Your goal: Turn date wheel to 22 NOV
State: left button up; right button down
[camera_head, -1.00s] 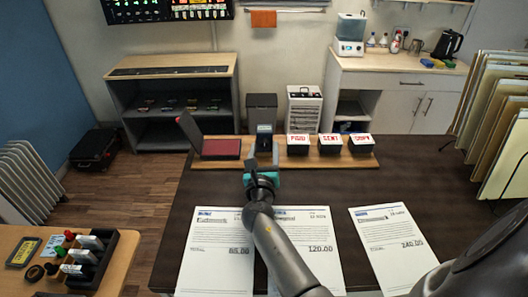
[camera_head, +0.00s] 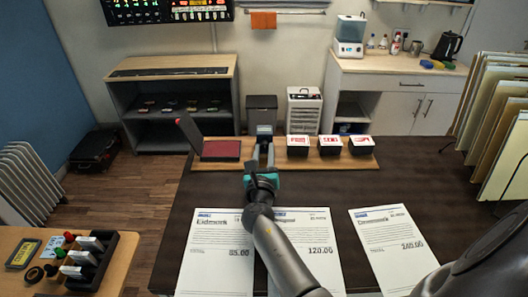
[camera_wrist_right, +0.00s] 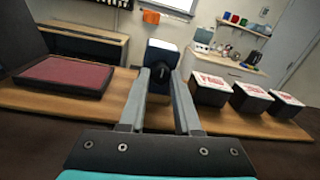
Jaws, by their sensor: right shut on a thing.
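The dark date stamp machine (camera_head: 262,108) stands at the back of the wooden board, with a small pale window on its front. In the right wrist view the machine (camera_wrist_right: 163,48) is straight ahead, with a small dark round wheel (camera_wrist_right: 160,70) low on its front. My right gripper (camera_head: 264,146) reaches up to this front from the near side. In the wrist view its two fingers (camera_wrist_right: 160,80) close in around the wheel and are shut on it. The date reading is too small to tell. My left gripper is not in view.
An open red ink pad (camera_head: 221,149) is left of the machine on the wooden board (camera_head: 335,163). Several stamps with red lettering (camera_head: 298,141) stand to its right. Printed papers (camera_head: 215,265) lie on the dark table (camera_head: 440,180) in front, and upright folders (camera_head: 500,130) stand at right.

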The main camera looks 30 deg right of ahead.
jog(key=shift+m, duration=0.3)
jog(key=m+b, duration=0.1)
jog(key=m, duration=0.2)
jog(key=shift+m+y+b, duration=0.3)
jog(key=shift+m+b, duration=0.05)
jog(key=shift+m, duration=1.55)
jog(key=c, duration=0.6)
grip_release()
jog(key=shift+a, duration=0.1)
jog(key=shift+s+a, duration=0.35)
jog(key=shift+s, duration=0.15)
jog(key=v, duration=0.7)
jog(key=p+v, duration=0.1)
jog(key=v, duration=0.6)
jog(key=shift+r, duration=0.2)
